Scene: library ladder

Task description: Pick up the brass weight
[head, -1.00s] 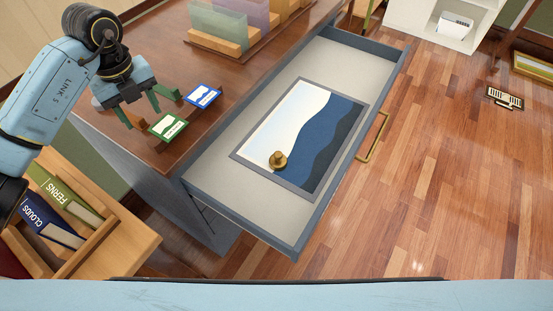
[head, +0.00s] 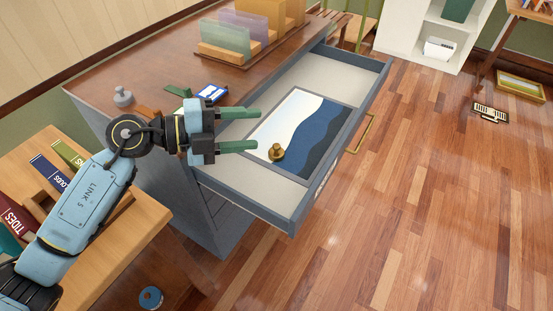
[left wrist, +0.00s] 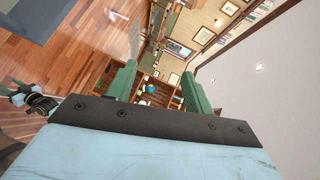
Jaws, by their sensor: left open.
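The brass weight (head: 276,152) stands on a blue and white picture sheet (head: 322,125) inside the open drawer (head: 345,72). My left gripper (head: 258,130) reaches over the near left edge of the drawer, its green fingers apart and empty. The fingertips are close to the weight in the head view, to its upper left, but I cannot tell how high above it they are. The left wrist view shows the open fingers (left wrist: 155,92) facing out across the room, with no weight between them.
A grey weight-like object (head: 122,96) stands on the cabinet top at left. Upright coloured panels (head: 230,38) stand in a wooden rack at the back. A blue card (head: 211,93) lies behind the gripper. Books (head: 52,172) sit at lower left. The floor at right is mostly clear.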

